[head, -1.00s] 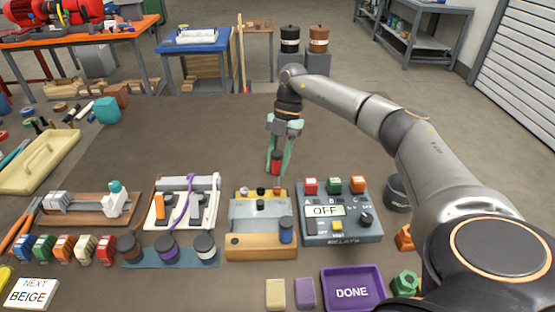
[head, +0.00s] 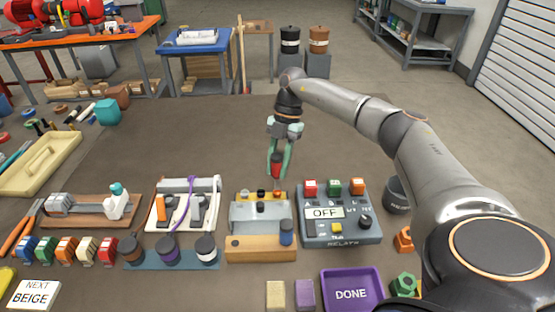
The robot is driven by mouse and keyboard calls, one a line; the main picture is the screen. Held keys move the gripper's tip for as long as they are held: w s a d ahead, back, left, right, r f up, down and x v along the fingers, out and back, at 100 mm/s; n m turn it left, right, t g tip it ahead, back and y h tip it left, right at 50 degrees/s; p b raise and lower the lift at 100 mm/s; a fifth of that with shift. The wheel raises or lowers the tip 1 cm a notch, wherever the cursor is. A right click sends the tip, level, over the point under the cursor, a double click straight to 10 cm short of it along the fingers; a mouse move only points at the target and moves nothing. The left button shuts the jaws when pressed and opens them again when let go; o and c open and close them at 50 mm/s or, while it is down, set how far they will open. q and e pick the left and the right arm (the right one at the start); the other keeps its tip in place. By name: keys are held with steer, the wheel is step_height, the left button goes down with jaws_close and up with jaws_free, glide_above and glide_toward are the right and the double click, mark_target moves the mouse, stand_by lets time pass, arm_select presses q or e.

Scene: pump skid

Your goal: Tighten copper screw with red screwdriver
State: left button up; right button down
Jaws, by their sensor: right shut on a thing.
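My right gripper (head: 277,161) is shut on the red screwdriver (head: 276,170), which hangs upright with its handle between the greenish fingers. The screwdriver is over the back right of a fixture (head: 261,214) with a grey sloped face, a yellow back strip and a wooden front. Small screw heads sit along the yellow strip, a dark one near its middle. The copper screw (head: 277,194) appears to be the one at the right end, just below the screwdriver. I cannot tell whether the tip touches it. My left gripper is out of view.
A grey relay box (head: 368,233) with coloured buttons and an OFF display stands close on the right. A blue-topped cylinder (head: 286,232) stands on the fixture's front right. A purple DONE tray (head: 381,293) lies in front. The table behind the fixture is clear.

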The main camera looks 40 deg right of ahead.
steer(key=shift+f, duration=0.75)
stand_by(0.7)
steer(key=shift+r+m+t+p, duration=0.1)
steer(key=shift+m+t+p, duration=0.6)
steer(key=shift+m+p, duration=1.45)
steer(key=shift+p, duration=0.55)
